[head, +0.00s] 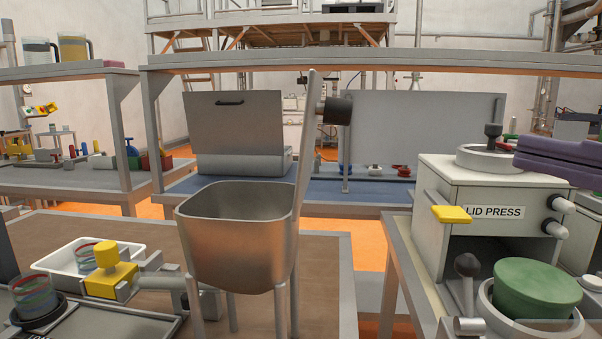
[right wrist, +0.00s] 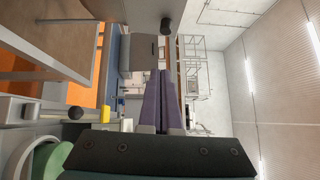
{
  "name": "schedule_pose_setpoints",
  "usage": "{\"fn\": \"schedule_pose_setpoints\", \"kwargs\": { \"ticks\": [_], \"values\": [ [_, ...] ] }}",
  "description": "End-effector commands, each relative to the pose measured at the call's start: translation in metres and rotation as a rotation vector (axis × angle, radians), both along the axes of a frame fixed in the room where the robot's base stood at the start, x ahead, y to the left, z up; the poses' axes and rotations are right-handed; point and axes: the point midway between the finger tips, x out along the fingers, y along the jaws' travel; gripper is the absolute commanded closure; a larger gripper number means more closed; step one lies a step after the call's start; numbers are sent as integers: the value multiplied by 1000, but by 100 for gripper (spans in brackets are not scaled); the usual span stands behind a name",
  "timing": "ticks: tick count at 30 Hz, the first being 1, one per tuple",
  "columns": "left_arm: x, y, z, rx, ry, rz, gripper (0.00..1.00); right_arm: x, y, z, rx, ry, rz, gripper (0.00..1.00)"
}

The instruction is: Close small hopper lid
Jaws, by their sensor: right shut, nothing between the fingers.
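The small metal hopper (head: 235,255) stands in the middle of the head view with its top open. Its lid (head: 304,150) stands up nearly edge-on at the hopper's right rim. A dark knob (head: 337,110) sticks out from the lid's right face. In the right wrist view a grey panel that looks like the lid (right wrist: 135,14) is at the top, with the dark knob (right wrist: 168,26) beyond my fingertips. My right gripper (head: 520,152) has purple fingers, shut and empty, to the right of the lid and apart from it. It also shows in the right wrist view (right wrist: 160,75).
The lid press (head: 490,175) stands at right, below my right gripper. A green round piece (head: 537,290) sits in front of it. A shelf (head: 370,62) crosses behind the lid. A yellow block (head: 110,280) and a white tray (head: 65,262) are at left. Open air separates lid and gripper.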

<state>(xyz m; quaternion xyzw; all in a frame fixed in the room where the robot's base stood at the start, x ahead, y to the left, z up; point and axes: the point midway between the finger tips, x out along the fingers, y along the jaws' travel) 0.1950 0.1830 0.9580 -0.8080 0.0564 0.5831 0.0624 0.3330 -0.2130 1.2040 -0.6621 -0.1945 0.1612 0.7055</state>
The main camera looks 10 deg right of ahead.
Motion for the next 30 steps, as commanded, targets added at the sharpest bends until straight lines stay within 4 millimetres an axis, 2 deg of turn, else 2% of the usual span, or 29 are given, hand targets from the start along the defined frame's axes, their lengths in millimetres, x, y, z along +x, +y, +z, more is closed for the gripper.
{"fn": "schedule_pose_setpoints", "kwargs": {
  "ticks": [2,10,16,23,30],
  "values": [
    [0,1,-6,3,1,-1,0,2,-1,-1,36,-5,-2,100],
    [-3,1,2,5,7,-4,0,12,0,7,48,-10,-15,100],
    [-3,1,9,5,7,-4,0,25,11,9,51,-10,-3,100],
    [-3,1,23,3,7,-2,0,47,22,13,50,-12,-4,100],
    [-2,-1,37,-4,6,2,0,79,39,15,50,-11,-5,100]
  ]
}}
